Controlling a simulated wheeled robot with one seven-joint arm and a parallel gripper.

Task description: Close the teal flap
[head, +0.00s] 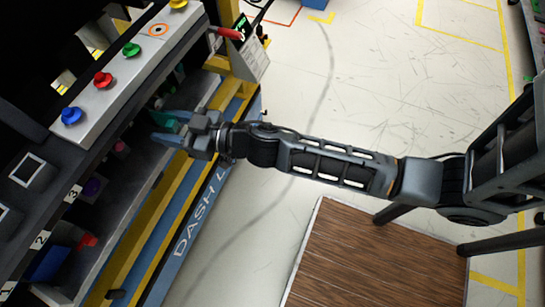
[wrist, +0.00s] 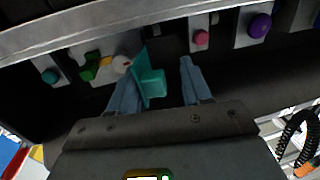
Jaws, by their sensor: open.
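The teal flap (wrist: 150,84) stands out from the dark panel in the wrist view, its thin plate seen nearly edge-on with a block on its right side. My gripper (wrist: 160,72) is open around it, with the flap between the two blue fingers. The flap is close to the left finger, and I cannot tell whether they touch. A clear gap separates it from the right finger. In the head view, the teal flap (head: 167,118) shows partly behind my gripper (head: 154,126), which reaches into the recess under the button ledge.
A pink knob (wrist: 200,38) and a purple knob (wrist: 259,26) sit right of the flap. A green lever (wrist: 92,67) and teal knob (wrist: 49,76) sit left. The button ledge (head: 125,70) overhangs the recess. A yellow rail (head: 150,235) runs along the front. Floor behind is clear.

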